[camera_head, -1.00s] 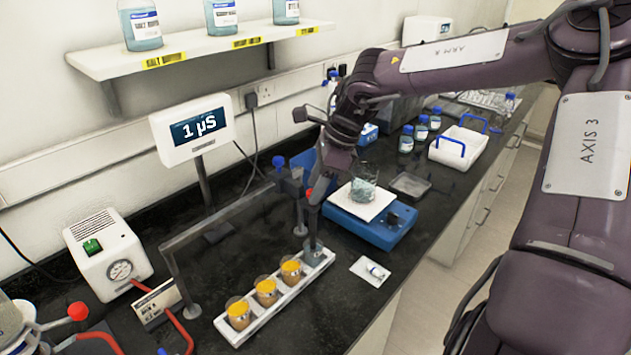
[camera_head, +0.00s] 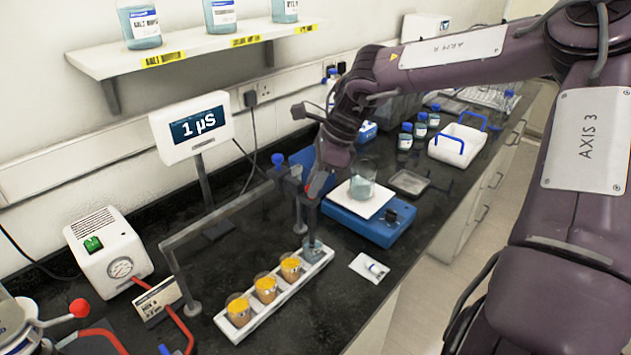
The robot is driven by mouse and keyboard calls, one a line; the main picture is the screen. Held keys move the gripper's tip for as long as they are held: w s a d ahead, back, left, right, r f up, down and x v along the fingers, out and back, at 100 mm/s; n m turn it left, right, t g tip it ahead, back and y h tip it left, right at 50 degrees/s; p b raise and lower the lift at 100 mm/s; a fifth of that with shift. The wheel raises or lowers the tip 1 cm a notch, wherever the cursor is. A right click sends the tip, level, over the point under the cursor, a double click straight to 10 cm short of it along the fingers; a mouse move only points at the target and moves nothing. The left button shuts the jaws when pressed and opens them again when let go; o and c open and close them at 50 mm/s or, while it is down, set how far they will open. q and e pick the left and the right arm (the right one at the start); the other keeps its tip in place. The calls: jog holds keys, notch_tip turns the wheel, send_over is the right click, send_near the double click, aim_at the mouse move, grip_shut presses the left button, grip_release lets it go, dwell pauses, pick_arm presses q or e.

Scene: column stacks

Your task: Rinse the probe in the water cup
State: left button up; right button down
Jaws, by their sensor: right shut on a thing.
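The water cup (camera_head: 314,251) is a small clear cup with bluish-grey liquid at the far right end of a white rack (camera_head: 262,318). My right gripper (camera_head: 311,196) points down above this cup, shut on the probe. The probe (camera_head: 311,226) is a dark, slim upright shape reaching down to the cup. Whether its tip is in the water is too small to tell. A meter (camera_head: 192,129) on a stand behind reads 1 µS. My left gripper is not in view.
Several orange-filled cups (camera_head: 265,289) stand in the same rack, left of the water cup. A grey rail (camera_head: 222,219) on posts runs behind it. A blue balance (camera_head: 372,226) with a beaker (camera_head: 362,181) stands to the right. A white packet (camera_head: 369,268) lies near the bench edge.

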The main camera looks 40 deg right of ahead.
notch_tip(320, 180, up, 6)
jog(key=shift+f+p, duration=0.1)
jog(key=shift+p, duration=1)
jog(key=shift+w+d, duration=0.1)
jog(key=shift+w, duration=0.05)
jog(key=c, duration=1.2)
grip_release()
jog(key=shift+o, duration=0.2)
jog(key=shift+s, duration=0.2)
jog(key=b+v, duration=0.2)
jog(key=v, duration=0.5)
jog(key=shift+r, duration=0.35)
